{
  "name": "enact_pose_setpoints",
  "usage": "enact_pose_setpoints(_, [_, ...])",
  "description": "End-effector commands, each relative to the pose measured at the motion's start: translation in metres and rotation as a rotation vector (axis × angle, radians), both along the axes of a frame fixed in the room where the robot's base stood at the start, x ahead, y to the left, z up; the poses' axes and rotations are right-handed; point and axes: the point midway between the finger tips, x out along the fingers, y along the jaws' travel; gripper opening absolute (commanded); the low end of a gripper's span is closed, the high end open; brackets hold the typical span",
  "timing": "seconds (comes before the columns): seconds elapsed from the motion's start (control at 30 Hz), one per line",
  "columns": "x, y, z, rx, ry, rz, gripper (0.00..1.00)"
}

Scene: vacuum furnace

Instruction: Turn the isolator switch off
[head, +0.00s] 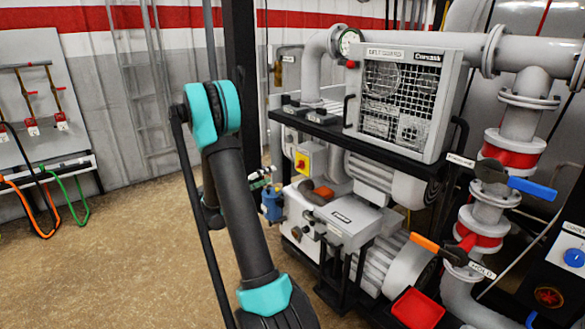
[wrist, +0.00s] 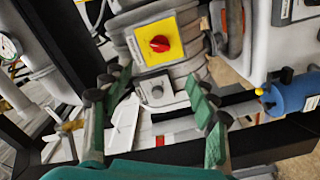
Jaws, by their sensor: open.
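The isolator switch (wrist: 159,44) is a red rotary knob on a yellow square plate, on a grey housing. In the wrist view it sits at the upper middle, beyond the fingertips. In the head view the yellow plate (head: 302,161) shows small on the pump unit, just right of my arm. My gripper (wrist: 158,90) is open, with its green-padded fingers spread to the left and right below the switch. Nothing is between the fingers, and they do not touch the knob.
A small grey box with a round knob (wrist: 157,91) sits below the yellow plate. A blue cylinder (wrist: 290,93) is at the right. Black frame bars cross near the fingers. Pipes and valves with blue (head: 531,188) and orange (head: 424,242) handles stand right. Floor at left is clear.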

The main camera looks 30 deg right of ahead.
Motion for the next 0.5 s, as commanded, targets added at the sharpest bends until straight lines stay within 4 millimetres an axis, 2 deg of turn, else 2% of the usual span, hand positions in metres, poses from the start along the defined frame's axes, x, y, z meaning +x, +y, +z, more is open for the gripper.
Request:
enact_pose_setpoints(0.1, [0.001, -0.026, 0.000, 0.001, 0.000, -0.005, 0.59])
enact_pose_setpoints(0.5, [0.007, -0.103, 0.000, 0.002, 0.000, -0.003, 0.59])
